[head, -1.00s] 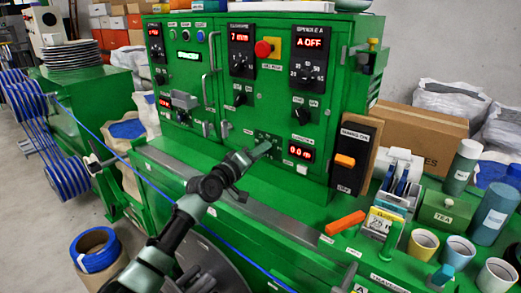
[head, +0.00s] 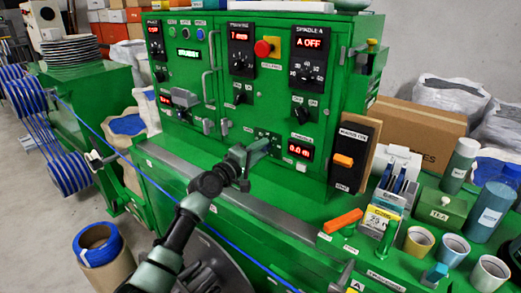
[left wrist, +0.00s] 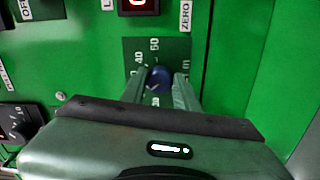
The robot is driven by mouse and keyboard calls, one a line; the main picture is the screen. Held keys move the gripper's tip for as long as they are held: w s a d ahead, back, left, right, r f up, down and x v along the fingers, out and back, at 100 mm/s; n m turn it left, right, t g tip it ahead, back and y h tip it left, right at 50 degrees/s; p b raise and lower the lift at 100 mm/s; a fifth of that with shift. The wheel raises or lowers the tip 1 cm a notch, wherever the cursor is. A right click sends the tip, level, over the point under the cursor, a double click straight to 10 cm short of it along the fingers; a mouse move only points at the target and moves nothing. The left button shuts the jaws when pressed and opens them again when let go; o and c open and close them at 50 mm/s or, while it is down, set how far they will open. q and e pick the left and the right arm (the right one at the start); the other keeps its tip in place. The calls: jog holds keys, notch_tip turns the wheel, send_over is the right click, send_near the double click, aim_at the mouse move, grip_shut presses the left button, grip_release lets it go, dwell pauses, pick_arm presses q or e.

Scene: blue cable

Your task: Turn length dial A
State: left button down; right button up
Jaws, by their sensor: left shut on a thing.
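Length dial A is a small blue round knob (left wrist: 158,77) on a dark green scale plate with numbers such as 40 and 50, seen in the left wrist view. My left gripper (left wrist: 157,84) has one finger on each side of the knob and is shut on it. In the head view my left gripper (head: 260,146) reaches the lower front of the green cabinet and hides the knob. A red display (head: 300,151) beside it reads about 0.0 m. My right gripper is not in view.
The green cabinet (head: 280,100) carries other dials, displays and a red emergency button (head: 264,48). A blue cable (head: 120,156) runs diagonally in front. An orange-handled lever (head: 343,221), cups and a card stand on the ledge at right.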

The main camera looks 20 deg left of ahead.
pick_arm(q)
jog(key=c, duration=1.1)
grip_release()
jog(key=shift+o, duration=0.2)
jog(key=v, duration=0.8)
jog(key=shift+f, duration=0.1)
